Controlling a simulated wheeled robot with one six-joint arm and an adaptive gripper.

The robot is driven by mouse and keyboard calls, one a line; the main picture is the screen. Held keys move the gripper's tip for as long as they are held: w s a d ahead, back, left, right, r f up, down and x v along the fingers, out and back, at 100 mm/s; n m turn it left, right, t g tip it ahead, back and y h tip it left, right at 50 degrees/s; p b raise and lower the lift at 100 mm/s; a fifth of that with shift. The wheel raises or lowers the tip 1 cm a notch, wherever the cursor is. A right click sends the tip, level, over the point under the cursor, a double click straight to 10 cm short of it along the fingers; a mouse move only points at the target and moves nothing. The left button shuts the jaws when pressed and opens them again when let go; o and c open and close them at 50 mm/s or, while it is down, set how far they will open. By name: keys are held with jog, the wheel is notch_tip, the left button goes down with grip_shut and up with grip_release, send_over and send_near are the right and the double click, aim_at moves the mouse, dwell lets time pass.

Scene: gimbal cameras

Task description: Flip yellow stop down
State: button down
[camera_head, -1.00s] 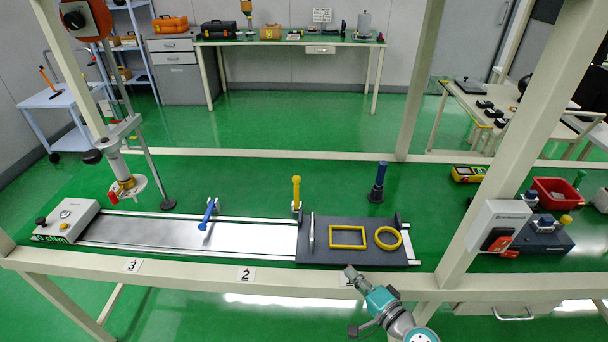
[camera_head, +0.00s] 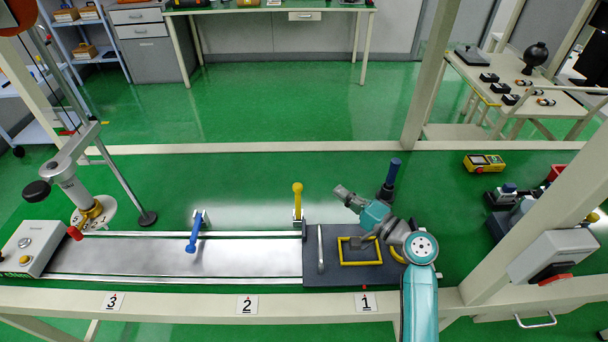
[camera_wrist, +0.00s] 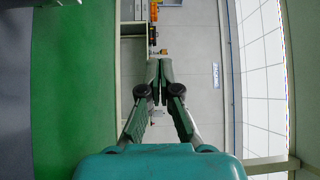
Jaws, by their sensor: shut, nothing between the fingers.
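The yellow stop (camera_head: 297,198) stands upright at the back edge of the metal track, just left of the dark plate. A blue stop (camera_head: 194,234) on the same track leans down over the rail. My gripper (camera_head: 341,191) is above the dark plate, to the right of the yellow stop and apart from it, pointing up and left. In the wrist view my gripper (camera_wrist: 157,100) shows its fingers together with nothing between them. The yellow stop is not visible in the wrist view.
The dark plate (camera_head: 345,273) carries a metal handle (camera_head: 320,248) and a yellow square frame (camera_head: 345,254). A blue-topped post (camera_head: 389,180) stands close behind my gripper. A frame post (camera_head: 530,235) rises at right. The green table behind the yellow stop is clear.

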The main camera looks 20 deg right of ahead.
aim_at(298, 202)
dwell(0.3)
jog(key=x, duration=1)
jog(key=shift+s+a+f, duration=0.1)
jog(key=shift+s+a, duration=1.35)
jog(key=shift+s, duration=0.05)
jog(key=shift+s, duration=0.1)
